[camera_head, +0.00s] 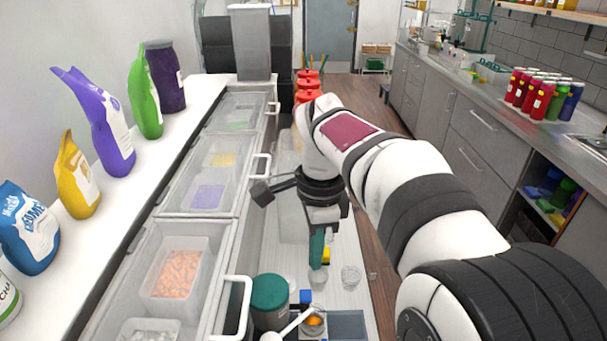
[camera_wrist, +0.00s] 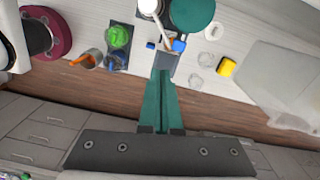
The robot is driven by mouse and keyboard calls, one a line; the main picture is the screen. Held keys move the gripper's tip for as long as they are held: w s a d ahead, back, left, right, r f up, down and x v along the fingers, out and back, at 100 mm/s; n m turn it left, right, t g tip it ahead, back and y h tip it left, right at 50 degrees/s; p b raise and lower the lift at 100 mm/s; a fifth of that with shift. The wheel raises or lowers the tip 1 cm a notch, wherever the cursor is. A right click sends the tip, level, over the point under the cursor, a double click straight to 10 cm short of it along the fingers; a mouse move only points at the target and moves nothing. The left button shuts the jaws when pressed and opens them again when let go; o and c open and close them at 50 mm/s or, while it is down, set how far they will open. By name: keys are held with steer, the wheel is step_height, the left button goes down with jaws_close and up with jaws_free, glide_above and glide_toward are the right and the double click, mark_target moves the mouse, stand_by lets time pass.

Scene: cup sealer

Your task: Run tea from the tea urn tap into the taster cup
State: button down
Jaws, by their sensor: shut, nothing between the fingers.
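A dark green round vessel (camera_head: 270,297), which looks like the tea urn, stands at the near end of the counter. Its green top also shows in the wrist view (camera_wrist: 192,12). A small blue piece (camera_head: 305,296) beside it looks like the tap handle; its setting is unclear. Two small clear cups (camera_head: 318,279) (camera_head: 350,277) stand on the counter; I cannot tell which is the taster cup, and no tea shows in them. My gripper (camera_head: 317,266) is shut and empty, its teal fingers pointing down above the counter near the cups. In the wrist view its fingertips (camera_wrist: 164,72) overlap a grey piece.
A cup with orange contents (camera_head: 314,322) and a grey tray (camera_head: 347,324) are at the near edge. A yellow block (camera_wrist: 226,67) lies beyond the cups. Lidded food bins (camera_head: 205,180) line the left. Red-topped jars (camera_head: 307,85) stand at the back.

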mark_target(305, 296)
steer(key=w, duration=0.1)
steer(key=w+a+m, duration=0.1)
steer(key=w+m, duration=0.1)
steer(key=w, duration=0.1)
steer(key=shift+a+f, duration=0.35)
step_height(305, 296, down, 14)
steer(key=shift+f, duration=0.1)
